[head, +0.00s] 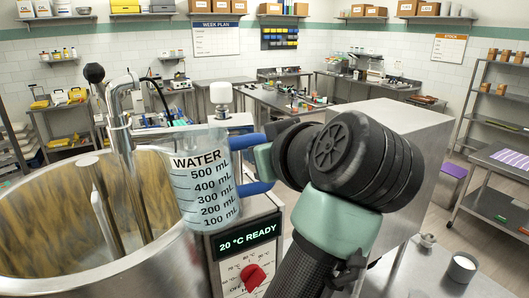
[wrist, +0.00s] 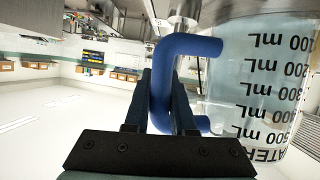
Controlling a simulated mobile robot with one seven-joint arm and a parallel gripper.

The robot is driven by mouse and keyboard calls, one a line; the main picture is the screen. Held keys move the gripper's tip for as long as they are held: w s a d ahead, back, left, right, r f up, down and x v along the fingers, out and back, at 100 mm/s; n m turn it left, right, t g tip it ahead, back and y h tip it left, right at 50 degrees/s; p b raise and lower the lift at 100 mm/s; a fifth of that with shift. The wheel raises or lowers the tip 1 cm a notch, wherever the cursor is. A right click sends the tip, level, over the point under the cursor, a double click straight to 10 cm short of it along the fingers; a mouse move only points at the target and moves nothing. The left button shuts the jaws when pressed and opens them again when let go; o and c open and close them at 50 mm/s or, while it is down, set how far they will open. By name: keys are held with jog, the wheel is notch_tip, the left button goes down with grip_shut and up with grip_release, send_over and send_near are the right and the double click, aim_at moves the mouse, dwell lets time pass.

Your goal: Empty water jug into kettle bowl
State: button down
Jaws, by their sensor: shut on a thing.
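The clear water jug (head: 203,188) has black markings, the word WATER and a blue handle. In the head view it is nearly upright, slightly tilted, in front of the kettle bowl's right rim. Bluish water shows inside it. The large steel kettle bowl (head: 150,272) fills the lower left, with yellow-brown smears on its inner wall and stirring paddles inside. My gripper (wrist: 170,103) is shut on the jug's blue handle (wrist: 160,85). The jug also shows upside down at the right of the wrist view (wrist: 255,85). Whether the jug touches the rim is unclear.
A control box (head: 250,258) with a red dial and a "20 °C READY" display stands right of the bowl. A steel tap (head: 118,110) and a black-knobbed lever (head: 94,74) rise at the bowl's rim.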

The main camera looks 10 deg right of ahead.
aim_at(251, 136)
jog(key=shift+a+r+n+h+p, duration=0.3)
jog(key=shift+a+r+n+p, duration=0.2)
jog(key=shift+a+r, duration=0.45)
jog(key=shift+d+r, duration=0.1)
jog(key=shift+d, duration=0.05)
jog(key=shift+a+r, duration=0.2)
jog(key=shift+r, duration=0.15)
jog(key=shift+s+a+r+n+h+p, duration=0.1)
jog(key=shift+a+r+n+h+p, duration=0.3)
jog(key=shift+a+r+n+p, duration=0.35)
jog(key=shift+f, duration=0.1)
jog(key=shift+s+a+r+n+h, duration=0.1)
jog(key=shift+a+r+n+h, duration=0.2)
jog(key=shift+a, duration=0.35)
jog(key=shift+a+r+n+h, duration=0.1)
jog(key=shift+a+r+n, duration=0.15)
jog(key=shift+a+r, duration=0.35)
jog(key=a, duration=0.1)
jog(key=a+r+n+h, duration=0.1)
jog(key=a, duration=0.1)
